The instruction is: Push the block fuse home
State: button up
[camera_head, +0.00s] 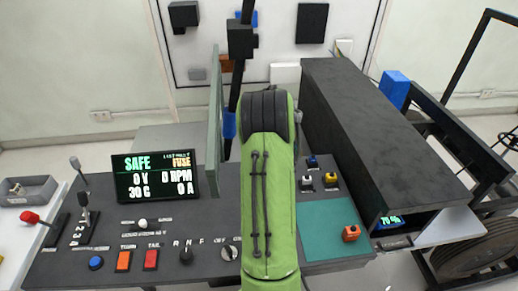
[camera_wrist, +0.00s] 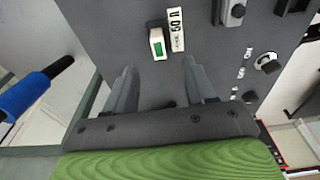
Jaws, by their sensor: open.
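In the wrist view, a small white block with a green face (camera_wrist: 157,43) sits on a dark grey panel (camera_wrist: 120,30), beside a white label strip (camera_wrist: 176,30) with black marks. It looks like the block fuse, but I cannot tell how deep it sits. My gripper (camera_wrist: 158,68) is open and empty, its two fingers apart, with the block just beyond and between the fingertips. In the head view my green arm hides the gripper. A black display (camera_head: 155,176) there reads SAFE, with FUSE in orange, 0 V, 0 RPM and 0 A.
A console (camera_head: 120,235) with levers, buttons and knobs lies below my arm. A dark box-like housing (camera_head: 380,130) stands to the right. A teal mat (camera_head: 320,240) carries an orange block (camera_head: 351,233). A blue cylinder (camera_wrist: 30,95) shows left of my gripper in the wrist view.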

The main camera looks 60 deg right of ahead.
notch_tip(320, 180, up, 7)
jog(key=p, duration=0.1)
jog(key=shift+s+d+r, duration=0.2)
jog(key=shift+s+d, duration=0.1)
jog(key=shift+s, duration=0.05)
dwell(0.4)
